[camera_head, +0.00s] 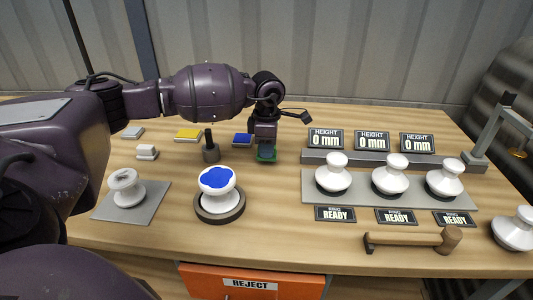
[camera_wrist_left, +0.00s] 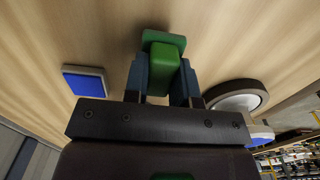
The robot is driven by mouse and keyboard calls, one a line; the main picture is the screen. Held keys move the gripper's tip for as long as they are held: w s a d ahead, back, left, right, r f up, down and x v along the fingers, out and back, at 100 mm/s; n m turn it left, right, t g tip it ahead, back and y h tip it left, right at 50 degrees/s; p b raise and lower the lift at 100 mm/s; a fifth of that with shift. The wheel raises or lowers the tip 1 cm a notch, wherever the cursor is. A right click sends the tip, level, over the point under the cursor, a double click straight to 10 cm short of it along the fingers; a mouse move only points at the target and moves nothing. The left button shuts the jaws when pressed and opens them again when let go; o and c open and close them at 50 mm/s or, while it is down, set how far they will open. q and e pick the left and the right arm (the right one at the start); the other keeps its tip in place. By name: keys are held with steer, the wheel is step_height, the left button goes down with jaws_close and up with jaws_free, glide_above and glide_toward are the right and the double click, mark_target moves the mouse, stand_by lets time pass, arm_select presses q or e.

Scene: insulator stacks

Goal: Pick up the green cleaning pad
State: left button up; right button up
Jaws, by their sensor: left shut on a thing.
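The green cleaning pad (camera_wrist_left: 166,52) is between the two fingers of my left gripper (camera_wrist_left: 163,78) in the left wrist view, and the fingers are shut on it. In the head view, my left gripper (camera_head: 266,150) points down over the table at the middle, with the green pad (camera_head: 265,158) showing at its fingertips. I cannot tell whether the pad touches the table. My right gripper is not in view.
A blue pad (camera_head: 242,139) and a yellow pad (camera_head: 188,134) lie left of the gripper. A white insulator with a blue top (camera_head: 217,180) stands on a round base in front. White insulators (camera_head: 390,180) stand at right, near a mallet (camera_head: 412,240). An orange reject bin (camera_head: 250,284) is at the front.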

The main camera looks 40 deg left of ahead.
arm_select(q)
step_height(320, 180, up, 18)
steer(key=p, duration=0.1)
steer(key=shift+f, duration=0.2)
